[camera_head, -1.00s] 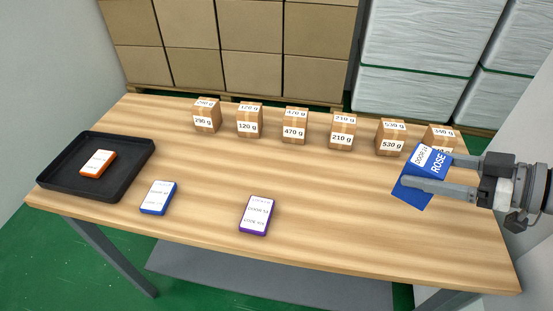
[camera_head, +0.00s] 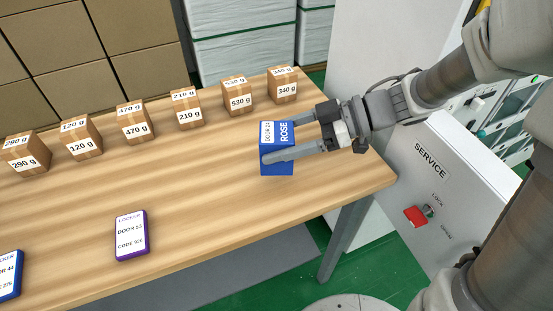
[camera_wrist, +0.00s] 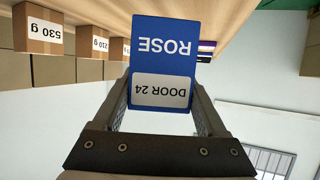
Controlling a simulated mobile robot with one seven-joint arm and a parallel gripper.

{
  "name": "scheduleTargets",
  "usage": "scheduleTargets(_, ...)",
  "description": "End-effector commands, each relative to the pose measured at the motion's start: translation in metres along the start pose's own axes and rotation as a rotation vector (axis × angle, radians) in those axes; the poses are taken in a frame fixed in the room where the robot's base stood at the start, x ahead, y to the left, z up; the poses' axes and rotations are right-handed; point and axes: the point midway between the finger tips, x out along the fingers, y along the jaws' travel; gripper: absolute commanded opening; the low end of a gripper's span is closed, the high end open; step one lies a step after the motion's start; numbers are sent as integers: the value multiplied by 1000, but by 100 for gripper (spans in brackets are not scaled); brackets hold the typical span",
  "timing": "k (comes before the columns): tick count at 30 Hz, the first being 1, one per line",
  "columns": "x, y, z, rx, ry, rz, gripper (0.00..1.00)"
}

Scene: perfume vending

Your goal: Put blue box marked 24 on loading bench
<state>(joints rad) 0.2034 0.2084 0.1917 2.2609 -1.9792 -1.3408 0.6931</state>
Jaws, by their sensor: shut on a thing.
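The blue box (camera_head: 277,165) has a white label reading DOOR 24 and the word ROSE. My gripper (camera_head: 287,137) is shut on it, one finger on each side. In the head view the box is over the right end of the wooden table (camera_head: 215,215); I cannot tell whether its base touches the wood. In the wrist view the blue box (camera_wrist: 163,45) sits between the fingers with its lettering upside down. No sign in view names the loading bench.
Several brown weight cartons (camera_head: 188,112) line the table's back edge, the 340 g one (camera_head: 284,90) closest to the box. A purple locker card (camera_head: 131,236) and a blue card (camera_head: 10,275) lie in front. A white SERVICE cabinet (camera_head: 440,190) with a red switch stands right.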

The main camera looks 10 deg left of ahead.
Motion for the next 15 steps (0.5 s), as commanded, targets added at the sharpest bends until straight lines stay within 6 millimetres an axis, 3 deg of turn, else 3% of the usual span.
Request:
scheduleTargets(6, 15, 0, 36, 2, 2, -1, 12)
scheduleTargets(15, 16, 0, 38, 0, 1, 0, 12)
